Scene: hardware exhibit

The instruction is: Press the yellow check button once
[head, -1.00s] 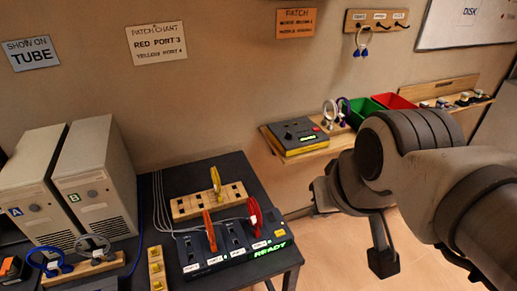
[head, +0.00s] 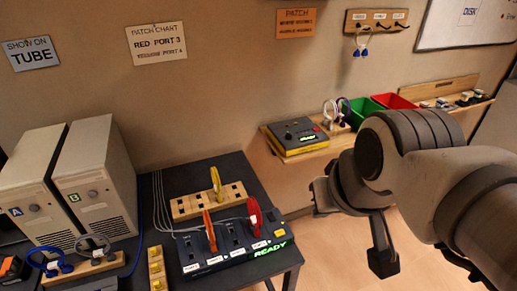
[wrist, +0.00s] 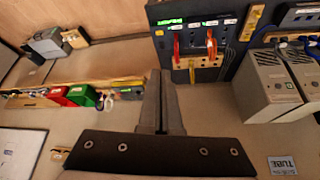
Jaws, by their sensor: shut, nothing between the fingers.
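The black patch panel (head: 225,246) lies on the dark table, with a green lit READY sign (head: 268,248) on its front. A small yellow button (head: 280,233) sits at its right end, above the sign. An orange-red plug (head: 209,231) and a red plug (head: 254,216) stand in the panel. In the wrist view my gripper (wrist: 160,76) is shut and empty, its fingers together. The panel (wrist: 210,22) is beyond the fingertips, up and to the right, apart from them. I cannot clearly make out the fingers in the head view.
A yellow-and-black box (head: 298,139) with a lit green display stands on the wall shelf, beside green (head: 361,111) and red (head: 392,101) bins. A wooden block (head: 208,201) holds a yellow plug behind the panel. Two computer towers (head: 95,185) stand at left.

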